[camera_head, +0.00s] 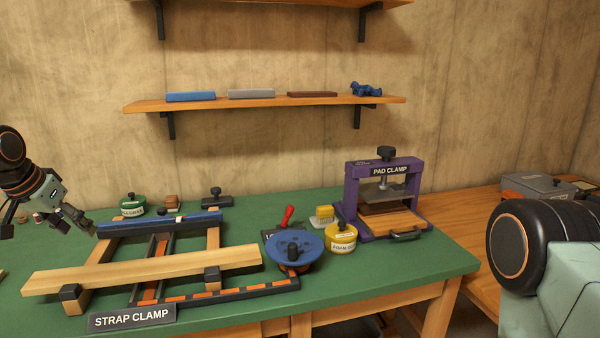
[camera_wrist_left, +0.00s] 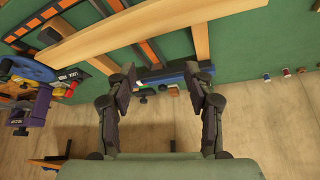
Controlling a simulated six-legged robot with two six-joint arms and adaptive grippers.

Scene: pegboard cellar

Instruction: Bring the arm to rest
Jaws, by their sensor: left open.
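My left gripper (camera_head: 70,222) is at the left edge in the head view, above the green bench and left of the strap clamp. In the left wrist view its two dark fingers (camera_wrist_left: 160,72) stand apart with nothing between them. The strap clamp (camera_head: 150,292) lies on the bench with a long pale board (camera_head: 150,270) across its front and a blue bar (camera_head: 165,222) at its back. My right arm's dark joint shows at the right edge; its gripper is out of view.
A blue wheel (camera_head: 293,250), a yellow tin (camera_head: 342,238) and a green tin (camera_head: 132,205) stand on the bench (camera_head: 400,280). The purple pad clamp (camera_head: 352,195) stands at its right end. A wall shelf (camera_head: 265,103) hangs above with several small items.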

